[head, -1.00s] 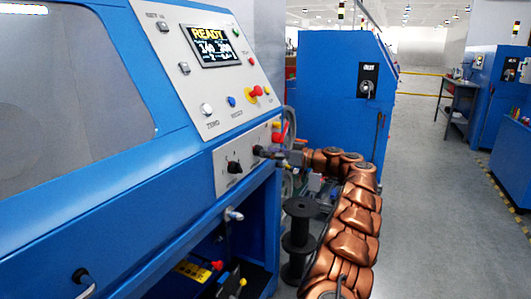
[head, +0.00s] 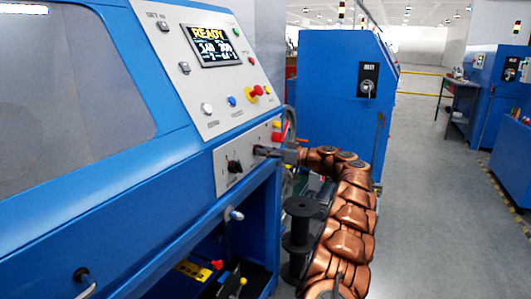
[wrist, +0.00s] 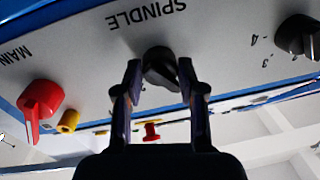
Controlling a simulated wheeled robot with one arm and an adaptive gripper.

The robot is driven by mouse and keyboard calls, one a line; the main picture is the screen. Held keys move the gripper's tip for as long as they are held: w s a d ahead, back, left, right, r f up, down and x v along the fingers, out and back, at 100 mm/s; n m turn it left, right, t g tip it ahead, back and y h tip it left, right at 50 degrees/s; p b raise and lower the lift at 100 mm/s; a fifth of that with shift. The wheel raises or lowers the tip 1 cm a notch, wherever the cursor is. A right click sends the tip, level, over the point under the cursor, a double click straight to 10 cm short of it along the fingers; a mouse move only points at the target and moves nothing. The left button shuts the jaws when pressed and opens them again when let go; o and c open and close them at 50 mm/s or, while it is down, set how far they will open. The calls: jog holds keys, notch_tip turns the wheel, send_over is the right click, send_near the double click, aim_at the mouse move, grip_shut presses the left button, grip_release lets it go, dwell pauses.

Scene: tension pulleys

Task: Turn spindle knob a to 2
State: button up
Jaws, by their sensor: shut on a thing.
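The black spindle knob (wrist: 160,70) sits on the grey panel below the SPINDLE lettering, which appears upside down in the wrist view. My gripper (wrist: 160,84) has a finger on each side of this knob and is shut on it. In the head view my gripper (head: 268,151) is at the right one of two black knobs on the lower panel. The knob's pointer and the numbers around it cannot be read.
A second black knob (wrist: 297,36) with a 3 and a 4 beside it is to the right in the wrist view. A red MAIN switch (wrist: 40,100) and a yellow part (wrist: 68,121) are on the left. A black spool (head: 300,235) stands by my arm. The display (head: 211,46) reads READY.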

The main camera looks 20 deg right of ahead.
jog(key=shift+m, duration=0.5)
jog(key=m+p, duration=0.2)
jog(key=m, duration=0.6)
jog(key=shift+r+m+t, duration=0.15)
jog(key=shift+m+t, duration=0.25)
jog(key=m+p, duration=0.3)
jog(key=m, duration=0.2)
jog(key=shift+m, duration=0.3)
jog(key=shift+c, duration=0.2)
jog(key=shift+o, duration=0.3)
jog(key=shift+m+t+p, duration=0.3)
jog(key=shift+m+p, duration=0.35)
jog(key=shift+m, duration=1.05)
jog(key=shift+s+h, duration=0.1)
jog(key=shift+h, duration=0.2)
jog(key=shift+f, duration=0.2)
jog(key=o, duration=1.1)
